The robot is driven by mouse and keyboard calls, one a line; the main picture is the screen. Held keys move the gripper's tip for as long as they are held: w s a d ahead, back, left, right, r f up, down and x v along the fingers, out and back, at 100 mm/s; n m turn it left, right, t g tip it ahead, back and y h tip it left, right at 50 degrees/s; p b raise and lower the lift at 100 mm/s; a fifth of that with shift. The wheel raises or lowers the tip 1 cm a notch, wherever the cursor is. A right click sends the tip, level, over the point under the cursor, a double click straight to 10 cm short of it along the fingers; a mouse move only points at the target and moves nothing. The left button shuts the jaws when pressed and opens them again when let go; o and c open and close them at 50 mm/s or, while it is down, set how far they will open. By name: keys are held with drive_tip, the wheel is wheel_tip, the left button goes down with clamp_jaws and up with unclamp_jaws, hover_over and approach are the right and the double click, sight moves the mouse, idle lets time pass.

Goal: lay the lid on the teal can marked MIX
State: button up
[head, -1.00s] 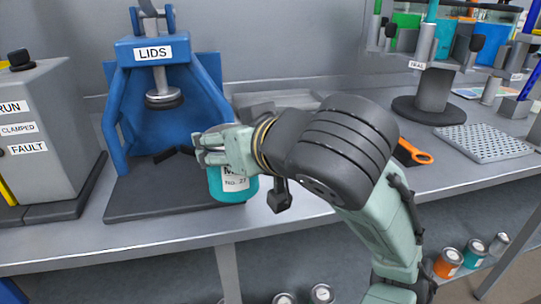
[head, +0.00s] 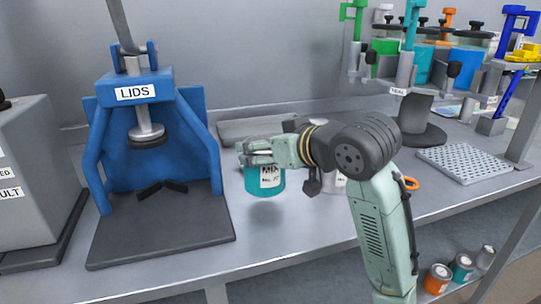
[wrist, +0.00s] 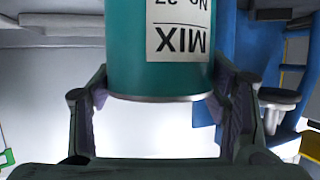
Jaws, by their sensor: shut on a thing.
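The teal can marked MIX (head: 264,182) is upright in my gripper (head: 262,152), to the right of the lid press. A shadow lies on the bench below it, so it appears held above the top. In the wrist view the can (wrist: 130,55) shows with its label upside down, between the two fingers of my gripper (wrist: 160,105). My fingers hide much of the can's top in the head view, so I cannot tell whether a lid lies on it. The blue press marked LIDS (head: 103,165) stands left of the can, its round pad (head: 146,137) raised over an empty dark base (head: 160,235).
A pale labelled can (head: 334,184) stands behind my wrist. A grey tray (head: 235,131) lies at the back. A perforated plate (head: 462,165) and a SEAL stand (head: 420,115) are at right. Clear bench (head: 300,230) lies in front of the can.

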drive_tip(key=shift+w+d, duration=0.5)
drive_tip(key=shift+w, duration=0.2)
drive_tip(key=shift+f+p, duration=0.35)
drive_tip(key=shift+f, duration=1.45)
drive_tip(key=shift+f, duration=0.15)
drive_tip(key=o, duration=1.9)
drive_tip(key=shift+o, duration=0.2)
drive_tip(key=shift+r, duration=0.25)
drive_tip(key=b+v, duration=0.2)
drive_tip(key=v, duration=1)
drive_tip(key=shift+f, duration=0.2)
